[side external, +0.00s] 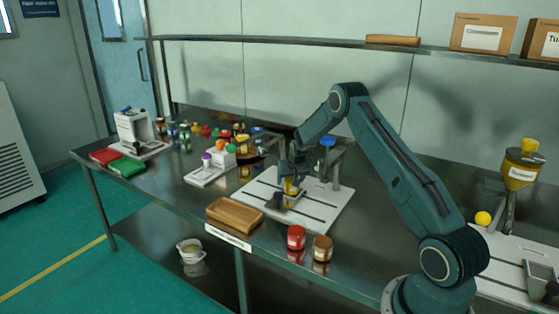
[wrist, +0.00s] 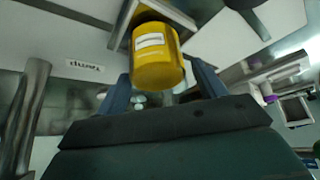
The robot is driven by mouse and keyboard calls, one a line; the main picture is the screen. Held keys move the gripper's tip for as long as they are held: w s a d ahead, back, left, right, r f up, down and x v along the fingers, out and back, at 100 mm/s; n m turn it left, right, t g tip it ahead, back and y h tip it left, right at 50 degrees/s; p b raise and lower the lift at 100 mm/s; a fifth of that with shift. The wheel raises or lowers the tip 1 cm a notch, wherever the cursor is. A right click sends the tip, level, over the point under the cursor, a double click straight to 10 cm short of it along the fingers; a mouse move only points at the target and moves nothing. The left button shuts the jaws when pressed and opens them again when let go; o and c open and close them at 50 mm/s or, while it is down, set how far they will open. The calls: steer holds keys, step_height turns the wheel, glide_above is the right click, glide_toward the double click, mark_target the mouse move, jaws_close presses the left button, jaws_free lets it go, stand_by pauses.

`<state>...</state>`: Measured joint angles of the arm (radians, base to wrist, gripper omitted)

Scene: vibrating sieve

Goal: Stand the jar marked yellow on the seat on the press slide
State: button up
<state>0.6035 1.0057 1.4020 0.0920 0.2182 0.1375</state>
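A yellow jar (side external: 291,186) stands over the white slotted base plate (side external: 315,215), just under my gripper (side external: 291,172). In the wrist view the yellow jar (wrist: 157,62) has a white label and lies between the tips of my two fingers (wrist: 160,78). Narrow gaps seem to show beside it, so the fingers look open around it. A grey metal block (wrist: 178,18) is at the jar's far end; whether the jar rests on it is hard to tell. A dark part (side external: 273,201) lies on the plate beside the jar. A blue knob (side external: 327,141) tops the post behind.
A wooden tray (side external: 235,214) is left of the plate. A red jar (side external: 296,237) and a brown jar (side external: 322,248) stand at the table's front edge. Several small jars crowd the back left. A yellow hopper (side external: 521,170) stands at the right. A shelf (side external: 250,39) runs above.

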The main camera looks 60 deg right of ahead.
steer(key=shift+r, duration=0.15)
steer(key=shift+v, duration=1.05)
steer(key=v, duration=1)
